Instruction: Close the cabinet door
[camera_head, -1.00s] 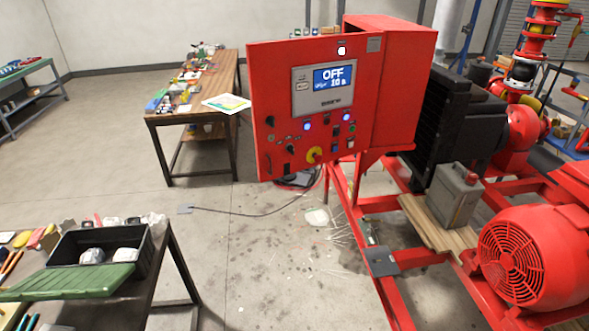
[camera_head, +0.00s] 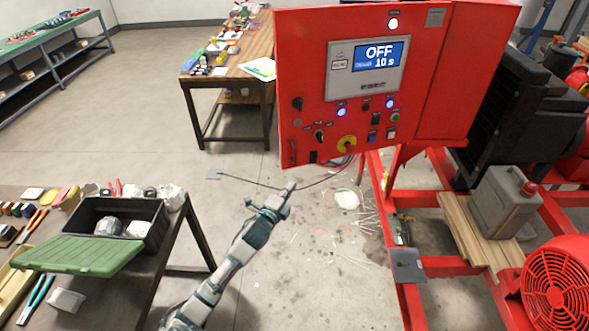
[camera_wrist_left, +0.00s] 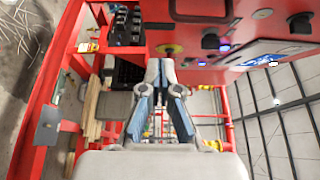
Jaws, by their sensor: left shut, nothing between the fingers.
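The red cabinet door (camera_head: 310,100) carries a display reading OFF, knobs and lit buttons. It stands out to the left of the red cabinet body (camera_head: 470,75), so it looks open. My left gripper (camera_head: 290,187) is below the door's lower edge in the head view, apart from it as far as I can tell. In the left wrist view my left gripper (camera_wrist_left: 162,66) has its fingertips together with nothing between them. The door (camera_wrist_left: 188,72) shows there beyond the fingers, with knobs and lights at upper right. My right gripper is not in view.
A red skid frame (camera_head: 408,300) with a grey canister (camera_head: 502,203) and a red motor (camera_head: 555,285) stands at the right. A table with a black crate (camera_head: 150,212) is at the left, a wooden table (camera_head: 262,70) behind.

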